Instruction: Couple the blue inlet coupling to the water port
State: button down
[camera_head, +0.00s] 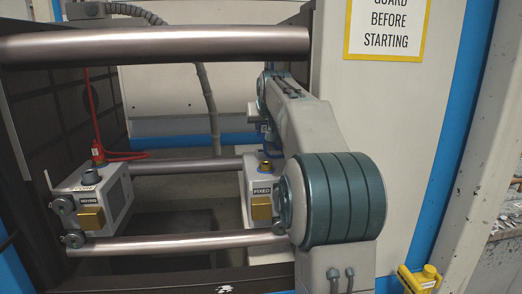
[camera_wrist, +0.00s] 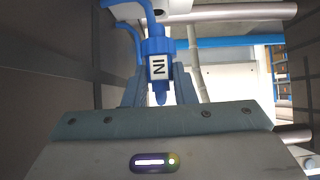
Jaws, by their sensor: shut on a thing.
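In the wrist view, the blue inlet coupling (camera_wrist: 157,48), with a white label reading "IN", stands between the fingers of my gripper (camera_wrist: 160,88). My gripper is shut on it, and a blue hose (camera_wrist: 118,4) loops from its top. In the head view, my arm hides most of the gripper; a little blue shows above the block marked FIXED (camera_head: 258,178). That block has a round brass-coloured fitting (camera_head: 265,165) on top, which may be the water port. The blue shows above this fitting, but I cannot tell whether they touch. No port is clear in the wrist view.
The block marked MOVING (camera_head: 108,204) stands at left, with a red hose (camera_head: 94,125) at its top. Steel tie bars (camera_head: 180,242) cross in front, behind and above. A machine wall (camera_head: 405,120) is at right. Open space lies between the two blocks.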

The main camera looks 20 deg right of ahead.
jog(key=shift+s+a+b, duration=0.25)
jog(key=shift+s+b, duration=0.25)
jog(key=shift+s, duration=0.3)
jog(key=shift+s+a+b, duration=0.2)
jog(key=shift+s+b, duration=0.35)
jog(key=shift+s, duration=0.3)
jog(key=shift+s+a+b, duration=0.25)
jog(key=shift+s+b, duration=0.25)
jog(key=shift+s, duration=0.3)
jog(key=shift+f+b, duration=2.7)
jog(key=shift+f, duration=0.6)
dwell(0.3)
jog(key=c, duration=1.1)
grip_release()
jog(key=shift+s+a+r+p, duration=0.1)
jog(key=shift+s+r+p, duration=0.25)
jog(key=shift+r+p, duration=0.8)
jog(key=shift+s+a+r+p, duration=0.15)
jog(key=shift+s+r+p, duration=0.4)
jog(key=shift+r, duration=0.95)
jog(key=shift+s+a+r+p, duration=0.1)
jog(key=shift+s+r+p, duration=0.1)
jog(key=shift+r+p, duration=1)
jog(key=shift+r, duration=0.1)
